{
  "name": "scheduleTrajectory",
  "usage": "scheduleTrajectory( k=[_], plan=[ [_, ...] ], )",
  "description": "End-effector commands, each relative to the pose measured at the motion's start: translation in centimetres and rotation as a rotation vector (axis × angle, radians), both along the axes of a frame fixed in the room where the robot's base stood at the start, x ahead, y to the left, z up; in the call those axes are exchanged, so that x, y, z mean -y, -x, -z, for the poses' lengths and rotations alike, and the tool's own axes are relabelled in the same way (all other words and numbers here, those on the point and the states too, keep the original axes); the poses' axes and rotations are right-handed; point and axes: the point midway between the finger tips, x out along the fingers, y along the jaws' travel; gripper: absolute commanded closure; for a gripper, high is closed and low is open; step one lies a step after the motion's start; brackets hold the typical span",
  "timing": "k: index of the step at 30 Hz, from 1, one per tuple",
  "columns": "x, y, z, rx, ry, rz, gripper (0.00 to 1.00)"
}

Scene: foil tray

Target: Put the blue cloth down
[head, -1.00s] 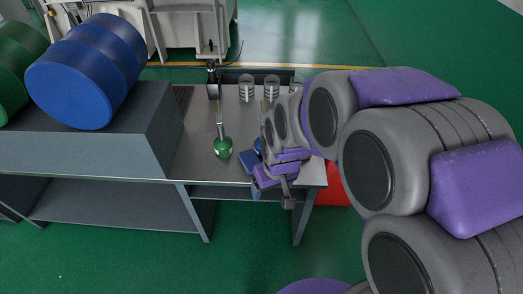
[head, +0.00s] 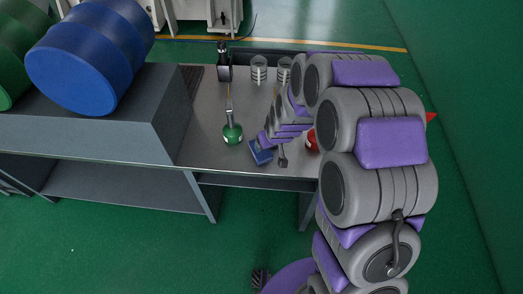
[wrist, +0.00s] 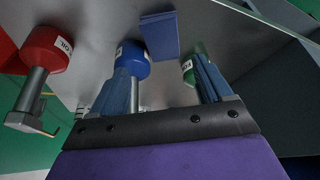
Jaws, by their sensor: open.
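The blue cloth (head: 260,152) lies folded on the grey bench, near its front edge. In the wrist view the cloth (wrist: 160,34) is a flat blue rectangle beyond my fingers, apart from both. My gripper (wrist: 164,67) is open, with two bluish fingers spread and no cloth between them. In the head view my wrist hangs just right of the cloth and my fingertips are hard to make out.
A green oil can (head: 232,133) stands left of the cloth and a red one (head: 312,141) right of it. A blue can (wrist: 134,60) shows by my left finger. Glass jars (head: 259,70) stand at the back. Blue drum (head: 90,55) sits on the left shelf.

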Motion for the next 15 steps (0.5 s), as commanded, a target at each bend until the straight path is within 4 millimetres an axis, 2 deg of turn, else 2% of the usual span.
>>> scheduleTrajectory(
  k=[1, 9, 15],
  plan=[
    [-0.2, -0.2, 1.3, -0.006, 0.002, -0.001, 0.21],
    [-1.1, -1.8, 5.5, -0.006, 0.004, -0.002, 0.21],
    [-1.5, -2.7, 7.8, -0.003, 0.002, -0.001, 0.21]
  ],
)
